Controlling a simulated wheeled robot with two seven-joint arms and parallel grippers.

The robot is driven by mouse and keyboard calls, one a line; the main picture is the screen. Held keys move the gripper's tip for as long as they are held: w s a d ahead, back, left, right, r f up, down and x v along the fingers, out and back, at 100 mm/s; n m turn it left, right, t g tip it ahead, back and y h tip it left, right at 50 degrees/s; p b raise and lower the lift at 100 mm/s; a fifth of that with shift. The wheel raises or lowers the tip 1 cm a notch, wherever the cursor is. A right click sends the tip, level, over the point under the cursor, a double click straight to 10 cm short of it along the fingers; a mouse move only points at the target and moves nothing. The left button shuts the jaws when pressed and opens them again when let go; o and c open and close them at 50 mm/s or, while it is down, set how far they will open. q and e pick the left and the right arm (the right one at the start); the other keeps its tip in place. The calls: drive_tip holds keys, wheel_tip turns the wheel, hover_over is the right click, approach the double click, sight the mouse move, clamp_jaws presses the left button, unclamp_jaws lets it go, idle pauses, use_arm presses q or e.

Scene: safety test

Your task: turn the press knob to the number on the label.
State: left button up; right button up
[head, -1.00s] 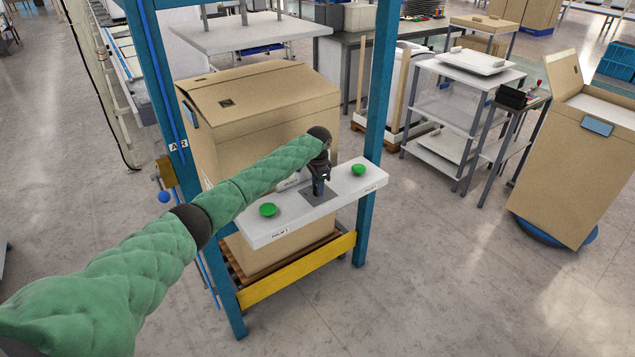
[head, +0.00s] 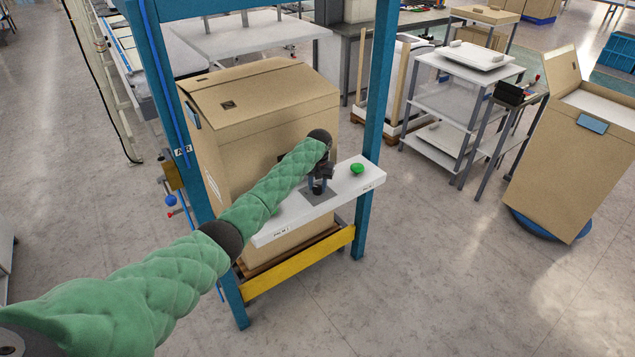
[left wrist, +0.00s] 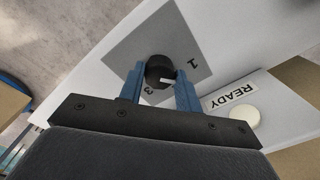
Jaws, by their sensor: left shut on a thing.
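The press knob (left wrist: 158,68) is black and round with a white pointer mark, on a grey plate (left wrist: 125,50). The plate's figures 1 and 3 show beside the knob. My left gripper (left wrist: 160,76) has its blue fingers on either side of the knob, shut on it. In the head view my left gripper (head: 319,184) reaches down to the grey plate (head: 324,198) on the white press panel (head: 285,215); the knob is hidden there. A READY label (left wrist: 231,97) sits by a pale round lamp (left wrist: 244,117). I cannot make out a label giving a target number. My right gripper is not in view.
A green palm button (head: 357,168) stands on the panel right of my gripper. Blue posts (head: 375,90) frame the press, with a large cardboard box (head: 265,100) behind the panel. A yellow bar (head: 300,265) runs below. Floor at the right front is clear.

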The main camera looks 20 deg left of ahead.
use_arm(q)
drive_tip(key=n, duration=0.1)
drive_tip(key=n+p, duration=0.1)
drive_tip(key=n, duration=0.1)
drive_tip(key=shift+w+r, duration=0.1)
drive_tip(key=shift+r, duration=0.1)
drive_tip(key=shift+n+p, duration=0.4)
drive_tip(key=shift+n, duration=0.3)
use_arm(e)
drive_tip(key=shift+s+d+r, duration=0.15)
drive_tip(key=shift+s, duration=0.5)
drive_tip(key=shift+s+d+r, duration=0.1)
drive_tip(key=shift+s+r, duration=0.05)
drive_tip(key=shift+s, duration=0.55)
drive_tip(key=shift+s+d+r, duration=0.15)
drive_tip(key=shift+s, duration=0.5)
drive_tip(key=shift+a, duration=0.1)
use_arm(q)
drive_tip(key=o, duration=1)
drive_tip(key=shift+f, duration=0.1)
drive_tip(key=shift+c, duration=0.2)
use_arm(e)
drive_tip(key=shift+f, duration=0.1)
